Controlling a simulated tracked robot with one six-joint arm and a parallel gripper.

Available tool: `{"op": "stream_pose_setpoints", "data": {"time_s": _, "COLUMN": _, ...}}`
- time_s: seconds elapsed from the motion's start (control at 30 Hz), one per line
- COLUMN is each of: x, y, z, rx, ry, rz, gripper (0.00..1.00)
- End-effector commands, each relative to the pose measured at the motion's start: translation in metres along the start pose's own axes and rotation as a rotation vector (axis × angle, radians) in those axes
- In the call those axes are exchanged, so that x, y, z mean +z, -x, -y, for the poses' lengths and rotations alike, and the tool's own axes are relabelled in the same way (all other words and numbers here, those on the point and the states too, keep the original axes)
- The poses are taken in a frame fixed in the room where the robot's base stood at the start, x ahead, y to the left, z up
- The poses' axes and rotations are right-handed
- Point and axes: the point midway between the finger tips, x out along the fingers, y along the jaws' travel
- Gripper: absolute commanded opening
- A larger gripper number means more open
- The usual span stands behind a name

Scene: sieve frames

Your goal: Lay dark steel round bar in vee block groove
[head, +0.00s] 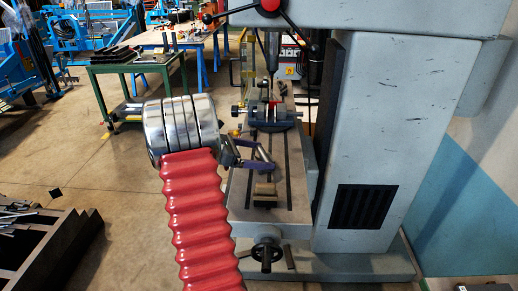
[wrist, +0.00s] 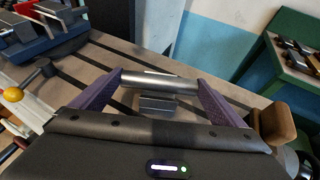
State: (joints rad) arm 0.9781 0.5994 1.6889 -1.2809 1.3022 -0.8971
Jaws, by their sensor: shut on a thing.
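My gripper (head: 248,158) is over the milling machine table in the head view. In the wrist view its two purple fingers (wrist: 160,81) are shut on the ends of the steel round bar (wrist: 148,81), which lies level between them. The bar shows small and grey in the head view (head: 264,154). The vee block (head: 265,189) stands on the table, nearer the front than my gripper in the head view. In the wrist view the vee block (wrist: 157,104) is beyond the bar, which hides its middle and groove. The bar appears above the block, apart from it.
A vise (head: 270,116) stands farther back on the slotted table (head: 292,165). The machine column (head: 375,130) rises close at the right. A handwheel (head: 267,252) is at the table's front end. A green bench (wrist: 290,60) is at right in the wrist view.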

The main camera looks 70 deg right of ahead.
Motion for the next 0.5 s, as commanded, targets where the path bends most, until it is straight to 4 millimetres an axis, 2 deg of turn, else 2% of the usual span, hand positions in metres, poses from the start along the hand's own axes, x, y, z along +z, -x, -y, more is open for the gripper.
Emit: {"op": "stream_pose_setpoints", "data": {"time_s": 0.5, "x": -0.0088, "y": -0.004, "z": -0.0003, "rx": 0.001, "ry": -0.002, "rz": 0.001, "gripper": 0.52}}
